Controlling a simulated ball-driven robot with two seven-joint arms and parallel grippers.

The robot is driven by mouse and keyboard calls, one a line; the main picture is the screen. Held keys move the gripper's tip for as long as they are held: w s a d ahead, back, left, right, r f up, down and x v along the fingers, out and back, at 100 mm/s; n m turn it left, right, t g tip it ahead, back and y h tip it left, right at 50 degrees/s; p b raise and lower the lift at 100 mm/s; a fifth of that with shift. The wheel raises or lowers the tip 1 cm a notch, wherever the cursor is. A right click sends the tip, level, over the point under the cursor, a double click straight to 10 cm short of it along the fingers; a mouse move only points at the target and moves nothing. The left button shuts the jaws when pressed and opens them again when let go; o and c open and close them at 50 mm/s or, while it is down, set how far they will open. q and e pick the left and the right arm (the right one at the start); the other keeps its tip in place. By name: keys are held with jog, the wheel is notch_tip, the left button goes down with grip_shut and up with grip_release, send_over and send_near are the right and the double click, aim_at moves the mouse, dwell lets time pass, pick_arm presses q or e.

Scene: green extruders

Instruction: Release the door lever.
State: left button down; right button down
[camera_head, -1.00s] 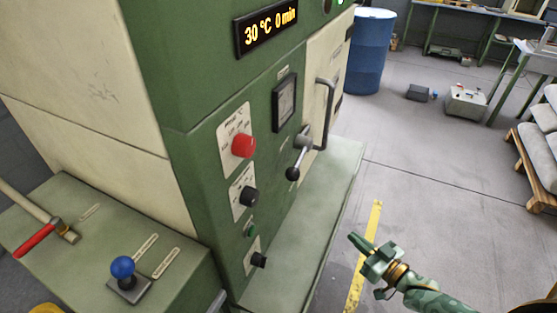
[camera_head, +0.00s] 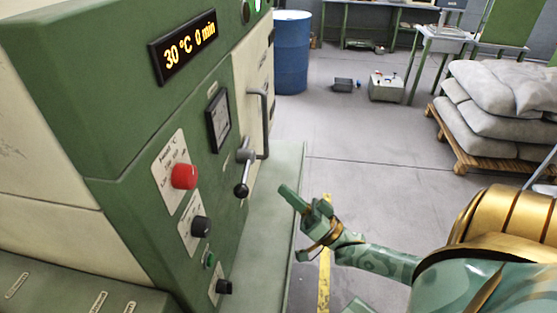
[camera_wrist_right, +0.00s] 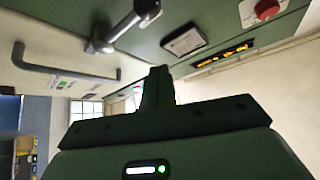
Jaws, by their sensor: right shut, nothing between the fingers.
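The door lever (camera_head: 243,172) is a grey metal arm with a black ball knob, mounted on the machine's front next to the cream door (camera_head: 252,75). The lever points down, with its knob at the lower end. It also shows at the top of the right wrist view (camera_wrist_right: 125,25). My right gripper (camera_head: 288,194) is shut and empty, to the right of the lever's knob and apart from it. In the right wrist view its closed fingers (camera_wrist_right: 158,88) point toward the machine, below the lever. My left gripper is not in view.
A grey door handle (camera_head: 266,125) stands out right beside the lever. A red knob (camera_head: 184,176) and a black knob (camera_head: 201,226) are on the panel to the left. A green ledge (camera_head: 262,235) runs below. Open floor lies to the right, before stacked sacks (camera_head: 500,110).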

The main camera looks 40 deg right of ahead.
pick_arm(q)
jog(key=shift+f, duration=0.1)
pick_arm(e)
jog(key=w+a+r, duration=0.1)
jog(key=w+a, duration=0.3)
jog(key=w, duration=0.2)
jog(key=shift+w+a, duration=0.25)
jog(key=shift+a, duration=0.1)
